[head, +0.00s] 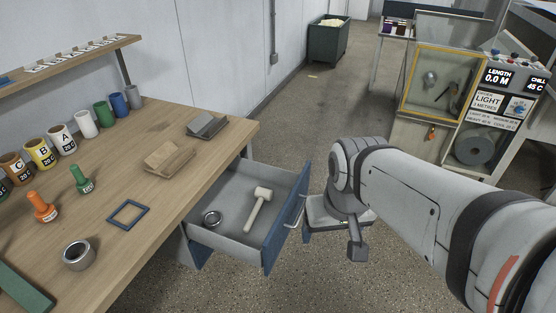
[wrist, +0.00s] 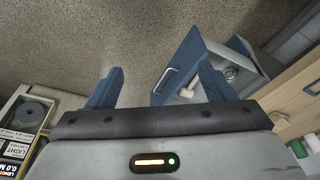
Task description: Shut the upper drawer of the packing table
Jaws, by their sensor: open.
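The upper drawer (head: 225,197) of the packing table (head: 150,205) stands pulled out in the head view. Its blue front (head: 287,222) carries a pale bar handle (head: 294,212). A mallet (head: 258,207) and a grey ring (head: 212,217) lie inside. In the wrist view the drawer front (wrist: 180,65) and its handle (wrist: 164,80) show between my two blue fingers, nearer the right one, which covers part of the drawer. My gripper (wrist: 159,82) is open and empty.
A machine with a yellow-framed window (head: 437,83) stands back right. A green bin (head: 328,38) is far off. Floor between is clear.

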